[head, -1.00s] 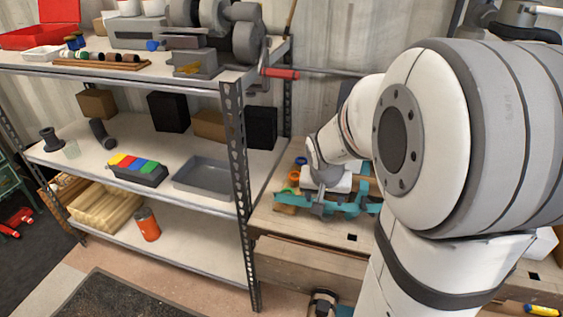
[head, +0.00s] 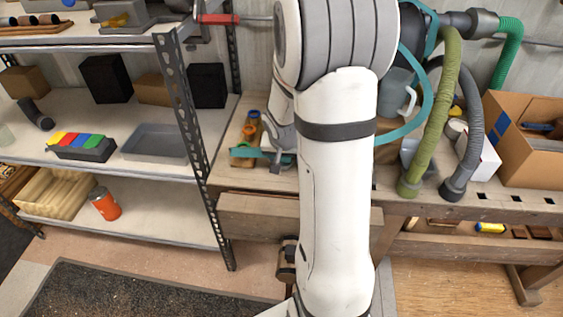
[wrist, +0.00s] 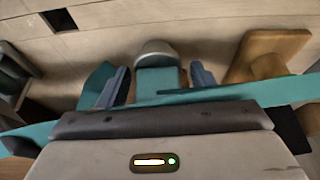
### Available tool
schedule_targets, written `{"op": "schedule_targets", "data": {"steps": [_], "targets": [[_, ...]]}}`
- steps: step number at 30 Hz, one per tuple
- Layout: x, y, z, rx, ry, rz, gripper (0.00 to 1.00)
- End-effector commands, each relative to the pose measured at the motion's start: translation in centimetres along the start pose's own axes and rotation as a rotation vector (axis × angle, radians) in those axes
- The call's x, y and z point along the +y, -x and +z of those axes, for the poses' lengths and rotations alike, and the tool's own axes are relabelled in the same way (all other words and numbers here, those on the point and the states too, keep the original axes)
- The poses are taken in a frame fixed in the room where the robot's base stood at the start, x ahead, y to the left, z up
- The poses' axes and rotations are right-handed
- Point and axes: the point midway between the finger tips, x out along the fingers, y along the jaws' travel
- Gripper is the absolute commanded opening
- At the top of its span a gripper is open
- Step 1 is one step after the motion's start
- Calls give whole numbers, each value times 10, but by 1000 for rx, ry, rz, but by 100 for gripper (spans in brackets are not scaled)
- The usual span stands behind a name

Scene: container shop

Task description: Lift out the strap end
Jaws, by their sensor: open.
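A teal strap (wrist: 225,96) crosses the wrist view just beyond my gripper's body. A short teal piece with a rounded grey end (wrist: 156,47), seemingly the strap end, lies between the fingers of my gripper (wrist: 159,85). The fingers are apart, one on each side of it, with gaps visible. I cannot tell how the grey end joins the teal piece. In the head view, teal strap (head: 247,153) shows low over the workbench (head: 228,176), beside my gripper (head: 277,166). My arm hides much of that spot.
A wooden piece (wrist: 268,55) stands right of the fingers. Metal shelving (head: 187,130) stands close on the left. The bench top has square holes (wrist: 58,19).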

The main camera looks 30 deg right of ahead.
Motion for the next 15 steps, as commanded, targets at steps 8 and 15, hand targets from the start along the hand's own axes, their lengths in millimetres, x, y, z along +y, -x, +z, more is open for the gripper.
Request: {"op": "schedule_targets", "data": {"steps": [8,15], "targets": [[0,1,0,0,-1,0,49],[1,1,0,0,-1,1,29]]}}
